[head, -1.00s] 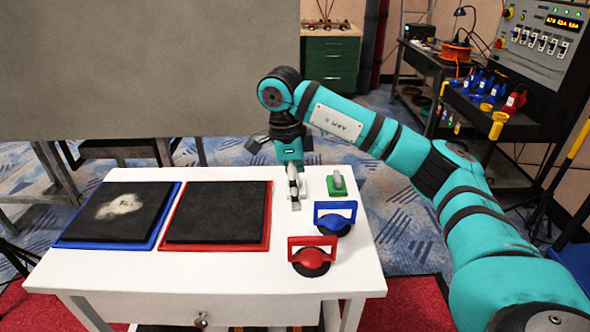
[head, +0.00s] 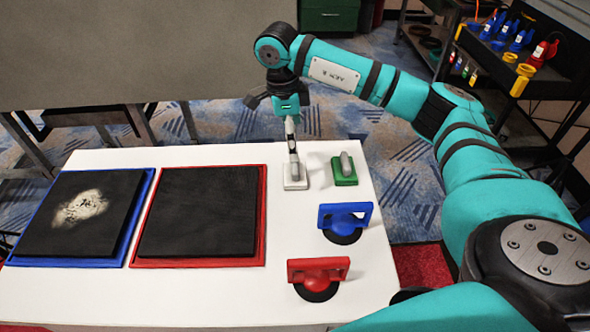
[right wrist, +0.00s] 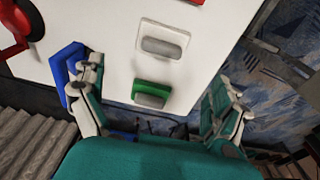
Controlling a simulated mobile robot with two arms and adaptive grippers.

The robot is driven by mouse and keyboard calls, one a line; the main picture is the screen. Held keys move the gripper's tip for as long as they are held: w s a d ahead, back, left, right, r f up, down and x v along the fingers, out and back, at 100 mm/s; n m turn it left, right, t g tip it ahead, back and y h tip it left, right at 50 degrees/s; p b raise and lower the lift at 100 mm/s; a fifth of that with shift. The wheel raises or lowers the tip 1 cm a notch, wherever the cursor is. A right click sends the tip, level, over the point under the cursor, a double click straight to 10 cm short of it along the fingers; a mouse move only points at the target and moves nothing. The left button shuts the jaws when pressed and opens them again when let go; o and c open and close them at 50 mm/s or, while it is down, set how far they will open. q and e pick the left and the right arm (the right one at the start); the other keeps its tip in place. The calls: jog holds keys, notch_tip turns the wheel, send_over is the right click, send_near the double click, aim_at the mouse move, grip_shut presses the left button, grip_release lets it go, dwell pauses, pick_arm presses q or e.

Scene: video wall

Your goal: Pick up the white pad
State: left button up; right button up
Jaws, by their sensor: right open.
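The white pad (head: 296,185) lies flat on the white table, left of the green pad (head: 344,169). In the right wrist view, the white pad (right wrist: 163,42) shows its grey bar handle and lies beyond the green pad (right wrist: 152,95). My right gripper (head: 293,152) points down at the white pad in the head view and partly hides its handle. In the right wrist view, the right gripper (right wrist: 155,80) has its fingers wide apart with nothing held between them. My left gripper is not in view.
A blue-handled suction lifter (head: 345,220) and a red one (head: 318,276) stand on the table's right side. A red-framed black panel (head: 200,212) and a blue-framed one with a pale smudge (head: 83,213) fill the left. A grey wall panel (head: 130,50) stands behind.

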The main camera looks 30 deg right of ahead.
aim_at(294, 164)
jog(key=f, duration=0.5)
jog(key=shift+d+f, duration=0.1)
jog(key=shift+d, duration=0.2)
jog(key=shift+s+f, duration=0.1)
jog(key=shift+f, duration=0.75)
notch_tip(294, 164, down, 4)
jog(key=shift+a+r+p, duration=0.1)
jog(key=shift+r+p, duration=0.05)
jog(key=shift+p, duration=0.35)
jog(key=shift+f, duration=0.45)
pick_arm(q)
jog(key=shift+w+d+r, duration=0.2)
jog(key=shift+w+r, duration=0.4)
pick_arm(e)
jog(key=c, duration=1)
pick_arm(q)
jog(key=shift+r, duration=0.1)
pick_arm(e)
jog(key=shift+r, duration=0.1)
